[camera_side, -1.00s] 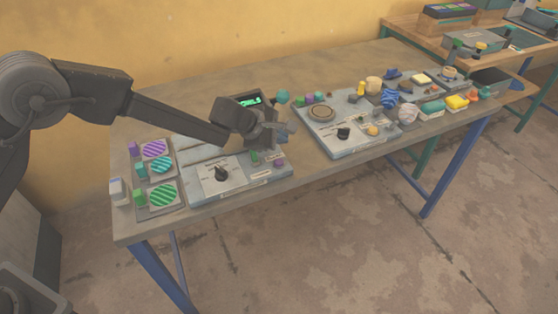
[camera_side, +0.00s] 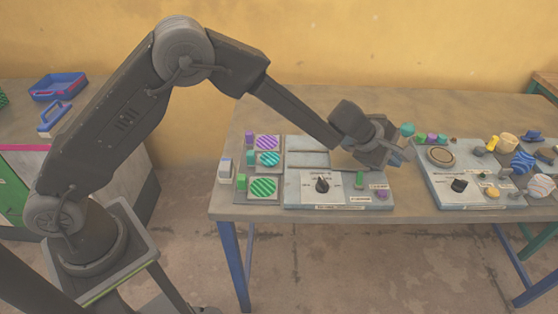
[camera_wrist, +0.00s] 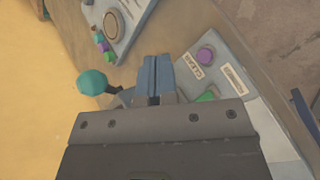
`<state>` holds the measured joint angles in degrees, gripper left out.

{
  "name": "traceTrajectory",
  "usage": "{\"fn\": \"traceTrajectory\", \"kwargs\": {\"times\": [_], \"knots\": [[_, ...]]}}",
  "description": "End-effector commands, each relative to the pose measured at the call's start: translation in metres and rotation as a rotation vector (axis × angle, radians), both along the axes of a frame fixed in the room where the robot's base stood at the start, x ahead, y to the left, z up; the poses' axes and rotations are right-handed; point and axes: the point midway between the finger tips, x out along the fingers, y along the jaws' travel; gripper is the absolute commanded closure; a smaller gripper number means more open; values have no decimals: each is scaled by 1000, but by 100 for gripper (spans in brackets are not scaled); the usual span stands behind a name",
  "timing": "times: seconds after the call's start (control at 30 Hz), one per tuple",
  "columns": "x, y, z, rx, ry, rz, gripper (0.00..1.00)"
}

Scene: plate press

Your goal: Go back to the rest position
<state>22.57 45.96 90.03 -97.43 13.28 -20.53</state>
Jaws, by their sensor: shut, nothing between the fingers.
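My gripper (camera_side: 398,154) is shut and empty. It hangs over the back right of the grey press panel (camera_side: 293,191), beside the lever's teal ball (camera_side: 407,129). The panel carries a black knob (camera_side: 322,186), a green button (camera_side: 359,179) and a purple button (camera_side: 381,194). In the wrist view my closed fingers (camera_wrist: 156,72) lie between the teal ball (camera_wrist: 92,82) and the purple button (camera_wrist: 206,55). They look clear of both. The press's display is hidden behind my gripper in the side view.
Striped discs in purple, teal (camera_side: 268,158) and green (camera_side: 263,187) lie left of the panel. A second panel (camera_side: 440,185) with a round plate stands to the right, with several small objects around it. A blue tray (camera_side: 57,87) sits on another table at far left.

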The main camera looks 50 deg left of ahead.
Motion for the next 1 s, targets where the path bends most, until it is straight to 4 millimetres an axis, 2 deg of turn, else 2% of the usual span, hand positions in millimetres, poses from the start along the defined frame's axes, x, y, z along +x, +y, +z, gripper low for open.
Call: {"fn": "traceTrajectory", "kwargs": {"times": [0.03,0.2,0.3,0.4,0.5,0.6,0.73,0.9,1.0], "knots": [[-4,6,26,15,-43,-43,100],[-42,30,109,132,-198,-269,100],[-75,47,147,224,-279,-403,100],[-113,66,175,330,-347,-534,100],[-154,87,195,448,-400,-657,100],[-197,110,205,578,-434,-775,100],[-254,141,206,759,-448,-918,100],[-321,184,191,999,-407,-1076,100],[-350,205,180,1112,-364,-1141,100]]}}
